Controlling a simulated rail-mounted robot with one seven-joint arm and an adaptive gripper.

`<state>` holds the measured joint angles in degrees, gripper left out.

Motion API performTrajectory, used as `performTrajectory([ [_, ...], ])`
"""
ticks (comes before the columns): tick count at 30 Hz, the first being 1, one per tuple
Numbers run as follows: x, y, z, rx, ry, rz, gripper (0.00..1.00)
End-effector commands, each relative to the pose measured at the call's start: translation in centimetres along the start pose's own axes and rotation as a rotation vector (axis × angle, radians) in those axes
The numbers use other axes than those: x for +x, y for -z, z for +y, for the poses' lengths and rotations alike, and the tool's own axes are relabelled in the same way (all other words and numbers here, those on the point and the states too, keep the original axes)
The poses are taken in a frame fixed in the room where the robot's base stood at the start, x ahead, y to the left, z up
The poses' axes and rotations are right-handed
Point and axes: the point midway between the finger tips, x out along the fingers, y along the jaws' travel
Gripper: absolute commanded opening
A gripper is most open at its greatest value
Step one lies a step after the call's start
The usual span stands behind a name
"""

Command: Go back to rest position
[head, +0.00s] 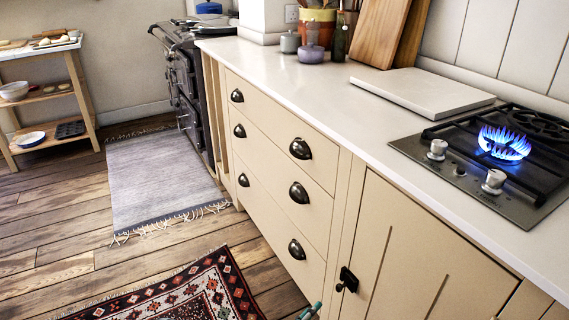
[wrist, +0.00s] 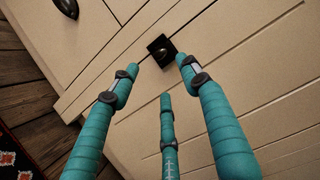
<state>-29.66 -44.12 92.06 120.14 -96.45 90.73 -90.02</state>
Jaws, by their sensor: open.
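My gripper (wrist: 158,78) has teal, ribbed fingers with dark joint bands. In the wrist view its fingers are spread and nothing is between them. The fingertips point at the cream cabinet front, close to a black latch knob (wrist: 163,50) on a square plate. I cannot tell whether any finger touches the cabinet. In the head view only a teal tip of my gripper (head: 311,311) shows at the bottom edge, below and left of the black latch (head: 347,280). The cabinet door (head: 405,262) with that latch looks shut. The rest of my arm is out of view.
A gas hob (head: 470,178) on the white counter (head: 330,110) has one burner with a blue flame (head: 504,143). A white board (head: 422,92) lies beside it. Shut drawers (head: 285,165) stand left of the door. The wooden floor holds a grey rug (head: 160,180) and a patterned rug (head: 185,292).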

Motion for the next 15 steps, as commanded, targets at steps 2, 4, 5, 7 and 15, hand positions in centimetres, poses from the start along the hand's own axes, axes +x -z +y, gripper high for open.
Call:
performTrajectory([
  [2,1.2,0.2,0.0,-0.001,-0.001,0.007,0.46],
  [4,2.5,0.2,0.0,0.0,-0.001,0.008,0.46],
  [5,3.1,0.2,0.0,0.0,-0.001,0.008,0.46],
  [7,4.5,0.2,0.0,-0.001,-0.001,0.008,0.46],
  [15,9.1,0.1,0.0,0.002,-0.001,0.005,0.46],
])
